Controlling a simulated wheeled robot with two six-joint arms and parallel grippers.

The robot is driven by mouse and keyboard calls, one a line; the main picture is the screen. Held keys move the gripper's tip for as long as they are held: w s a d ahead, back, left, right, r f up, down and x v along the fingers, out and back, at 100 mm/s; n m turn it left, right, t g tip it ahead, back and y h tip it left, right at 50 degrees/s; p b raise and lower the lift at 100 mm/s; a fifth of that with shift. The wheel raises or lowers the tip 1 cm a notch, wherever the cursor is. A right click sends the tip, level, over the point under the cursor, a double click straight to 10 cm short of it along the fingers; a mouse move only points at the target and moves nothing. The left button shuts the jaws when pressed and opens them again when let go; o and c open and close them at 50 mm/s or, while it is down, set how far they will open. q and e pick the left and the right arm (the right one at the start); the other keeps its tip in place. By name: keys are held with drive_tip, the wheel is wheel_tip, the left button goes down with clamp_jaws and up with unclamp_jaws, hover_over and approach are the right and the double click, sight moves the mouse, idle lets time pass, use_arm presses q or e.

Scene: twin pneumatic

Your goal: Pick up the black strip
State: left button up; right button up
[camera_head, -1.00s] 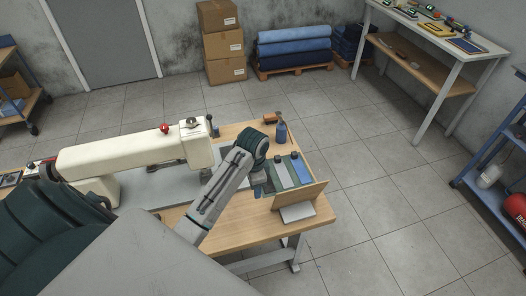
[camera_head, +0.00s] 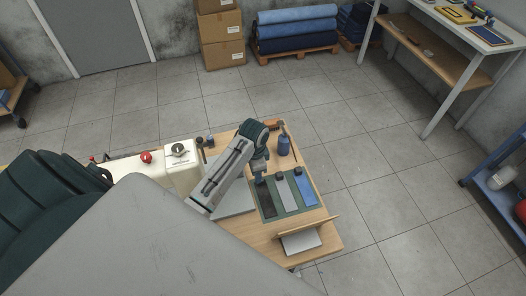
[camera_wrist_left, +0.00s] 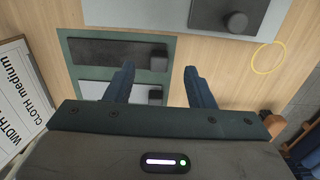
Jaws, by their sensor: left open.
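The black strip (camera_head: 265,197) lies leftmost on a green mat (camera_head: 292,212), beside a grey strip (camera_head: 284,190) and a blue strip (camera_head: 303,188). In the left wrist view the black strip (camera_wrist_left: 108,53) has a black knob (camera_wrist_left: 158,64) at its right end. My left gripper (camera_wrist_left: 158,70) is open, with its fingertips near that knob and apparently on either side of it. Whether they touch it cannot be told. The grey strip (camera_wrist_left: 100,89) is partly hidden by the gripper. In the head view the left gripper (camera_head: 260,174) is at the strip's far end.
A blue bottle (camera_head: 284,146) stands behind the mat. A cream sewing machine (camera_head: 182,170) is to the left. A wooden board (camera_head: 308,228) and a white card (camera_head: 300,242) are in front. A yellow ring (camera_wrist_left: 268,57) and a dark block (camera_wrist_left: 215,16) show in the wrist view.

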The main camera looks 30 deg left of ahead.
sight(265, 196)
use_arm(q)
drive_tip(key=shift+f, duration=0.5)
wheel_tip(265, 196, down, 4)
drive_tip(key=shift+w+d+f+p, duration=0.1)
drive_tip(key=shift+w+d+p, duration=0.05)
drive_tip(key=shift+p, duration=1.1)
drive_tip(key=shift+f, duration=0.35)
use_arm(e)
drive_tip(key=r, duration=0.1)
drive_tip(key=w+a+r, duration=0.1)
drive_tip(key=shift+a+r, duration=0.1)
drive_tip(key=shift+r, duration=0.25)
use_arm(q)
drive_tip(key=shift+c, duration=0.2)
drive_tip(key=c, duration=1)
use_arm(e)
drive_tip(key=shift+s+d, duration=0.1)
drive_tip(key=shift+d, duration=0.25)
